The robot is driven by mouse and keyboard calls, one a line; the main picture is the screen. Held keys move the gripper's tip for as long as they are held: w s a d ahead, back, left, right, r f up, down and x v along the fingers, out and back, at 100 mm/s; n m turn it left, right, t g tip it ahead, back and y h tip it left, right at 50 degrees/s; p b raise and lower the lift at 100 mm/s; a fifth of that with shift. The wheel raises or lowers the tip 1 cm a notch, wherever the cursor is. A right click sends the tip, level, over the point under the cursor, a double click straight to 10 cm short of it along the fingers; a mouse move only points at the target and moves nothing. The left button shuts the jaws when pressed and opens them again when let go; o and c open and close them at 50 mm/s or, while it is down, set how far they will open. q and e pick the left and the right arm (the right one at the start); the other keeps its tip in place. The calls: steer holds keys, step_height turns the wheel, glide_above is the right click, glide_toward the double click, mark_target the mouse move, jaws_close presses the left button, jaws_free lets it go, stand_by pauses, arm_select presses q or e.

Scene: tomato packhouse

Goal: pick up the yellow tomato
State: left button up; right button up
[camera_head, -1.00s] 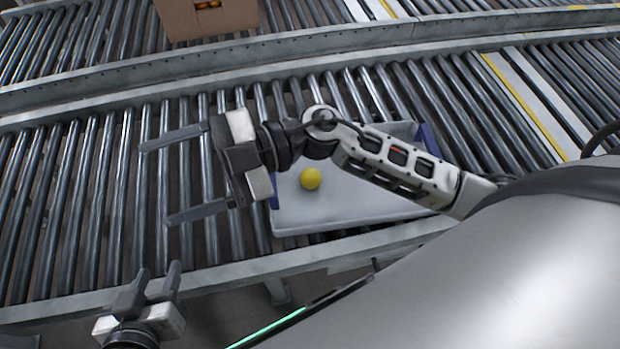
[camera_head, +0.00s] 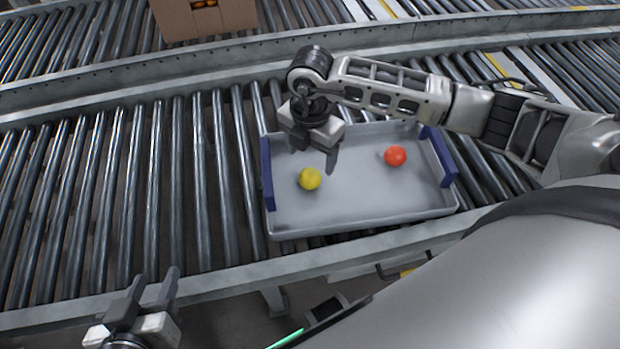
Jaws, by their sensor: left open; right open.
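The yellow tomato (camera_head: 309,179) lies in the left part of a grey tray (camera_head: 360,215) with blue ends. A red tomato (camera_head: 395,156) lies in the tray's right part. My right gripper (camera_head: 318,160) points down over the tray, just behind and above the yellow tomato. It is open, with nothing seen between its fingers; the gap to the tomato is hard to judge. My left gripper (camera_head: 154,288) is open and empty at the bottom left, in front of the conveyor's near rail and well away from the tray.
The tray stands on a roller conveyor (camera_head: 150,190) with a metal near rail (camera_head: 190,284). The rollers left of the tray are clear. A cardboard box (camera_head: 205,20) with orange-red contents stands on the far conveyor.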

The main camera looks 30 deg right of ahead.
mark_target(310, 172)
step_height(310, 172, down, 7)
steer(key=shift+w+f+b, duration=0.1)
steer(key=shift+f+b, duration=0.1)
steer(key=shift+b, duration=0.5)
arm_select(q)
steer(key=f, duration=0.3)
steer(key=shift+w+d+g, duration=0.3)
arm_select(e)
steer(key=c, duration=0.8)
